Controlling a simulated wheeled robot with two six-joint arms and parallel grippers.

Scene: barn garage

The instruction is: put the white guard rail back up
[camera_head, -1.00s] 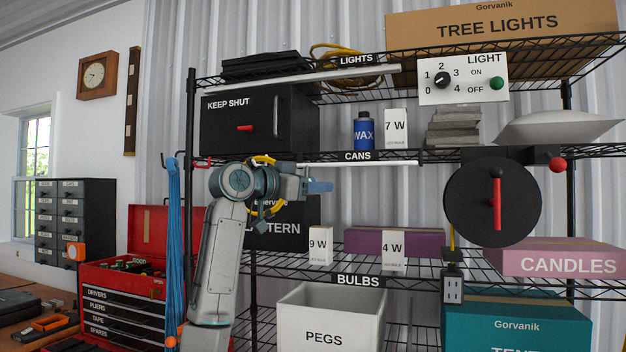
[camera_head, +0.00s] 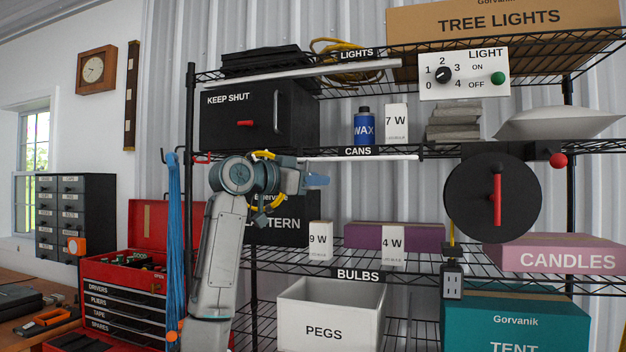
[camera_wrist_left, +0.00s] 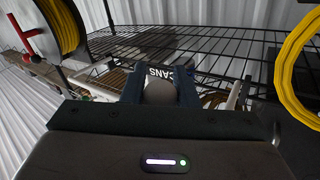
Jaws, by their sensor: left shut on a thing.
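The white guard rail (camera_head: 370,158) runs along the front of the middle shelf, just under the CANS label. It looks nearly level. My left gripper (camera_head: 322,181) is in front of the rail's left part, a little below it in the head view. In the left wrist view its two blue fingers (camera_wrist_left: 160,90) are closed around a rounded grey piece, below the CANS label. White parts of the rail show beyond the fingers on the right (camera_wrist_left: 234,95). The exact contact with the rail is hidden. My right gripper is in neither view.
Another white rail (camera_head: 310,75) runs along the upper shelf. A blue WAX can (camera_head: 364,127) and a 7 W box (camera_head: 396,124) stand behind the CANS edge. A black disc with a red handle (camera_head: 493,197) is right. Blue cords (camera_head: 174,235) hang left of my arm.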

